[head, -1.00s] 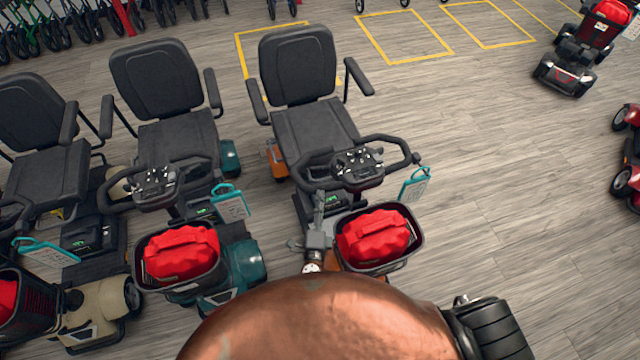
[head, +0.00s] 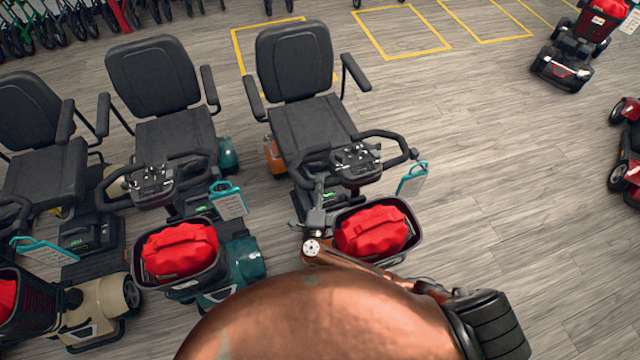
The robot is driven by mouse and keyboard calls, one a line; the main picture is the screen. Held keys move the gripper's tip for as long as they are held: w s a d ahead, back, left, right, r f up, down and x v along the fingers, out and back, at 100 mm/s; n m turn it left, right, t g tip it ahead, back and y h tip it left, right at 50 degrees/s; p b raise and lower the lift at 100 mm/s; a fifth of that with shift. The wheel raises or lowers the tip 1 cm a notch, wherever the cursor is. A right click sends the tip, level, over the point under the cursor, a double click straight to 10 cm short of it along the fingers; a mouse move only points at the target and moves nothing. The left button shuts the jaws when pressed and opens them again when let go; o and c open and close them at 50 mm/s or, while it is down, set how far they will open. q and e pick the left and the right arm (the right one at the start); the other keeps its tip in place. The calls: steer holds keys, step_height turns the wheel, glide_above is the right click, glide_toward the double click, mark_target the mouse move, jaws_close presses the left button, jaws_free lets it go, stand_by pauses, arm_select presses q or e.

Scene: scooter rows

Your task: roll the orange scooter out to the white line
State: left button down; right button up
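The orange scooter stands in the middle of the head view, its orange rear cover (head: 273,156) showing beside the black seat (head: 303,125). Its black handlebar (head: 350,160) faces me, with a teal-edged tag hanging at the right end. The front basket (head: 415,238) holds a red bag (head: 372,231). My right gripper (head: 319,203) is at the left of the basket, just below the handlebar. Its fingers are small and dark against the tiller, so I cannot tell whether they hold it. My copper arm hides the scooter's front. My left gripper and a white line are not in view.
A teal scooter (head: 243,255) stands close on the left, with a beige one (head: 98,305) beyond it. Open wood-look floor (head: 500,190) lies to the right. Red scooters (head: 562,68) stand at the far right. Yellow floor boxes (head: 400,55) lie behind.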

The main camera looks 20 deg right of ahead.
jaws_close()
steer(key=shift+s, duration=0.1)
